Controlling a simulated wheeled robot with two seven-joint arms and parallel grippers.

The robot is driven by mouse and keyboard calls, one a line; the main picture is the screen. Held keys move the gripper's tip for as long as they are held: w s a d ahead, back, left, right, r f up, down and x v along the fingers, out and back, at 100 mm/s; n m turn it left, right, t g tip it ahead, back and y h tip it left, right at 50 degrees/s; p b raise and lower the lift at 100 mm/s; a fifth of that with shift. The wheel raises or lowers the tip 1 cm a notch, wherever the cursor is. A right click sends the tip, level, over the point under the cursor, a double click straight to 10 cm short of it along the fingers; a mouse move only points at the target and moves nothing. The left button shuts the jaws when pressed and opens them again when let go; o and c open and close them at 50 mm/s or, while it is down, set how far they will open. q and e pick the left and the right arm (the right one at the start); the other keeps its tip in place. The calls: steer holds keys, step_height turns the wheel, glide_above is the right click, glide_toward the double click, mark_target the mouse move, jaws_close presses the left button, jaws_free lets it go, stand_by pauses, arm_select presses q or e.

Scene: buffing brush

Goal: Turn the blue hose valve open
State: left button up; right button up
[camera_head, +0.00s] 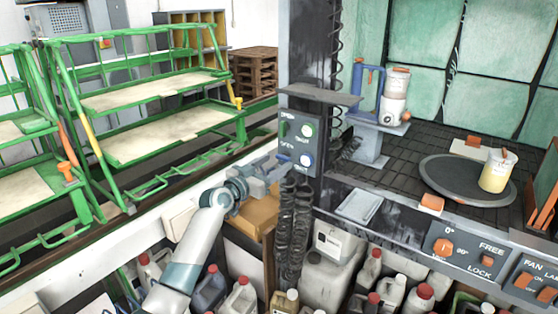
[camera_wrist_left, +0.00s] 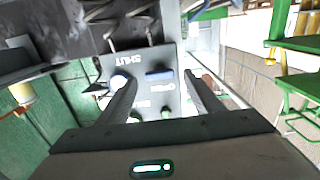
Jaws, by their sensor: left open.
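The grey valve panel (camera_head: 298,142) is on the dark post, with a green handle (camera_head: 284,130) above and a blue valve handle (camera_head: 284,158) below, beside OPEN and SHUT labels. My left gripper (camera_head: 276,167) is at the lower left of the panel, close to the blue handle. In the left wrist view, which is upside down, the blue handle (camera_wrist_left: 158,75) is a short bar lying between the two open fingers (camera_wrist_left: 161,84). I see no clear contact, and the remaining gap to the panel is hard to judge. My right gripper is not in view.
Black corrugated hoses (camera_head: 293,225) hang just below the panel. A grey shelf (camera_head: 318,95) juts out above it. A booth with a round turntable (camera_head: 455,180) is at right. Several jugs (camera_head: 240,297) stand underneath. Green railed carts (camera_head: 150,110) are at left.

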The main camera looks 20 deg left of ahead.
mark_target(281, 159)
arm_select(q)
steer(key=shift+x, duration=1)
steer(key=shift+w+d, duration=0.2)
steer(key=shift+w, duration=0.25)
steer(key=c, duration=1.1)
steer(key=shift+o, duration=0.2)
